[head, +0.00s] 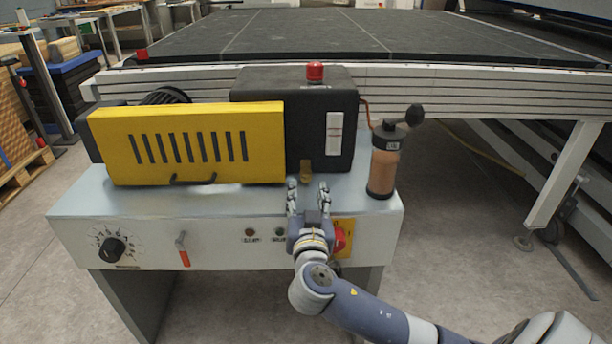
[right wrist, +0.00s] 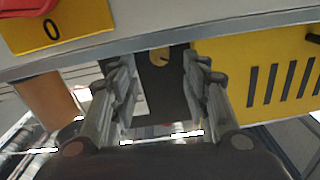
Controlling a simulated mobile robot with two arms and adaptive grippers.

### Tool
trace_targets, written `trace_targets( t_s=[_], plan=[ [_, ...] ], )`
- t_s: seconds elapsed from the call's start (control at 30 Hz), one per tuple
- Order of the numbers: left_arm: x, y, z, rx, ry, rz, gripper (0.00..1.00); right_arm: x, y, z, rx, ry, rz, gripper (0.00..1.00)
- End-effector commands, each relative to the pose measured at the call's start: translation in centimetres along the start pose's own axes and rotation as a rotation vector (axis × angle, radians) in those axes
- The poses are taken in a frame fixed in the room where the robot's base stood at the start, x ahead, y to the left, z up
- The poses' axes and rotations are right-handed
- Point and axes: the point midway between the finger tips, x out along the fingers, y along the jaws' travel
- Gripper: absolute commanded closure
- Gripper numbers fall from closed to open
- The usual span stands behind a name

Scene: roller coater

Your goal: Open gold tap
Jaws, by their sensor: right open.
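The gold tap (head: 305,172) is a small brass-coloured piece low on the front of the black box (head: 296,115). In the right wrist view the gold tap (right wrist: 160,57) shows between the fingertips, against the black box. My right gripper (head: 308,188) is open, with its fingers pointing at the tap from the front. Nothing is held between its fingers, and the tap looks a little beyond the tips. Whether a finger touches it is hard to tell. My left gripper is not in either view.
A yellow slotted cover (head: 190,146) stands left of the box. A brown bottle with a black top (head: 384,165) stands right of it on the grey cabinet (head: 80,195). A red switch on a yellow plate (head: 347,227) sits just beside my right gripper.

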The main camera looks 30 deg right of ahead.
Motion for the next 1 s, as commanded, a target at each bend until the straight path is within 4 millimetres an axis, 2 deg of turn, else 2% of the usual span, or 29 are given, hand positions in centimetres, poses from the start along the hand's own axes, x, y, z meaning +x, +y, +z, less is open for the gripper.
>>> trace_targets(
  t_s=[0.03, 0.2, 0.4, 0.53, 0.8, 1.0],
  plan=[
    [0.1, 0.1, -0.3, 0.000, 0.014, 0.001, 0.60, 1.1, 0.0, -0.1, -0.003, 0.004, 0.001, 0.57],
    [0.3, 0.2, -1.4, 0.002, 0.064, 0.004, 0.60, 4.2, 0.1, 0.0, -0.002, 0.002, 0.002, 0.57],
    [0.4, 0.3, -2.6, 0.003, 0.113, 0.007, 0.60, 6.5, 0.1, 0.1, -0.001, 0.000, 0.002, 0.57],
    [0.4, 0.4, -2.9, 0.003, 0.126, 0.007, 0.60, 7.2, 0.1, 0.0, 0.000, -0.001, 0.001, 0.57],
    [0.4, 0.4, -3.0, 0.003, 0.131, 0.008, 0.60, 7.3, 0.1, 0.1, 0.000, -0.002, 0.001, 0.57],
    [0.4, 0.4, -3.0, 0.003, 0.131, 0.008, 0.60, 7.2, 0.1, 0.1, 0.000, -0.002, 0.001, 1.00]
  ],
)
